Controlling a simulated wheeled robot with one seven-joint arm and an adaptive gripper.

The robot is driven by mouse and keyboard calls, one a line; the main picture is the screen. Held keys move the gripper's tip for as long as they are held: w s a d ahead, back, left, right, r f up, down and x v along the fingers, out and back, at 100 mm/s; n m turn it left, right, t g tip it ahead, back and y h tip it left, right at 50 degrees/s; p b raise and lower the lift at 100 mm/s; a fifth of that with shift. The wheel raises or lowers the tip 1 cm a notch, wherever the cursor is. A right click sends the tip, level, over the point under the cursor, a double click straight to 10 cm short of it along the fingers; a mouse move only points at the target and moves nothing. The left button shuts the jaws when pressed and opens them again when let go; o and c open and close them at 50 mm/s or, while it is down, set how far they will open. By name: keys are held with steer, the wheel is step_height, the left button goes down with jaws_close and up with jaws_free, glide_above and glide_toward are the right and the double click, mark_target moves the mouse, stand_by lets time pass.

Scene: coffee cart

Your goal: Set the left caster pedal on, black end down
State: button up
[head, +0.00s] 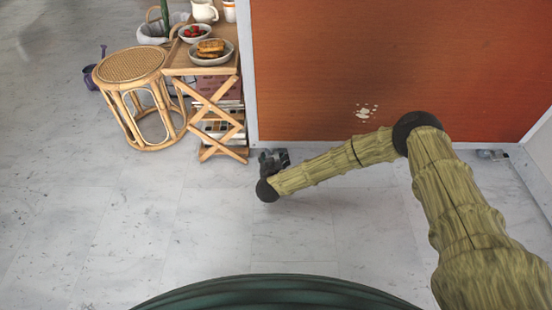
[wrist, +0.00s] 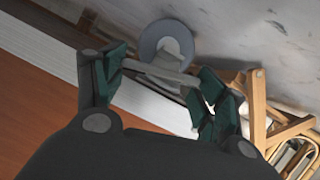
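The left caster (wrist: 172,40) shows in the wrist view as a grey round wheel with a pale fork, below the cart's white frame edge. Its pedal (wrist: 160,73) appears as a light grey bar across the gap between my fingertips. I cannot make out its black end or its tilt. My gripper (wrist: 160,77) is open, with one dark green finger pad near each end of the bar; I cannot tell whether they touch it. In the head view my gripper (head: 273,160) is low at the cart's lower left corner, hiding the left caster.
The cart's orange panel (head: 400,60) rises behind my arm. Its right caster (head: 490,154) stands at the lower right. A wooden folding table (head: 228,66) with food and a rattan stool (head: 130,66) stand close at left. The marble floor in front is clear.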

steer(key=shift+d, duration=0.15)
steer(key=shift+c, duration=0.6)
steer(key=shift+r+p, duration=0.1)
steer(key=shift+p, duration=0.2)
steer(key=shift+r+p, duration=0.25)
steer(key=shift+p, duration=0.9)
steer(key=p, duration=0.3)
steer(key=shift+m+y, duration=0.3)
steer(key=shift+m, duration=0.1)
steer(key=shift+w+f+m+y+p, duration=0.1)
steer(key=shift+f+m+y+p, duration=0.25)
steer(key=shift+p, duration=0.65)
steer(key=shift+d+m+y+p, duration=0.15)
steer(key=shift+m+y+p, duration=0.15)
steer(key=shift+m+y, duration=0.4)
steer(key=shift+m, duration=0.45)
